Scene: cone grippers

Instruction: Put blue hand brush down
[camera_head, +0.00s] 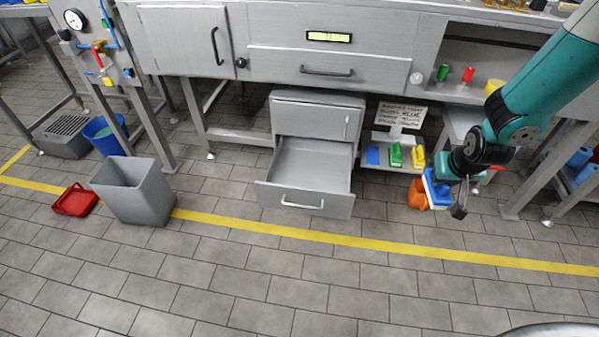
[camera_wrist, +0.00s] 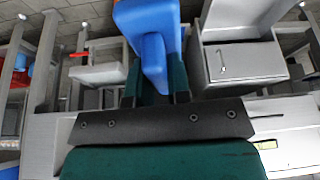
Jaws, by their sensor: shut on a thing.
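The blue hand brush (camera_head: 436,189) is held by my gripper (camera_head: 449,177) on the right of the head view. In the wrist view the blue brush (camera_wrist: 153,55) fills the top middle, and its narrow part sits between the two dark green fingers of my gripper (camera_wrist: 155,88). The brush is in the air in front of a low shelf (camera_head: 376,164). On that shelf a blue item (camera_head: 373,155), a green brush (camera_head: 395,154) and a yellow brush (camera_head: 418,157) stand side by side. The far side of the held brush is hidden.
An orange object (camera_head: 417,194) is just left of the held brush. A grey bin (camera_head: 134,190) and a red dustpan-like object (camera_head: 75,201) are far left. The front floor is clear.

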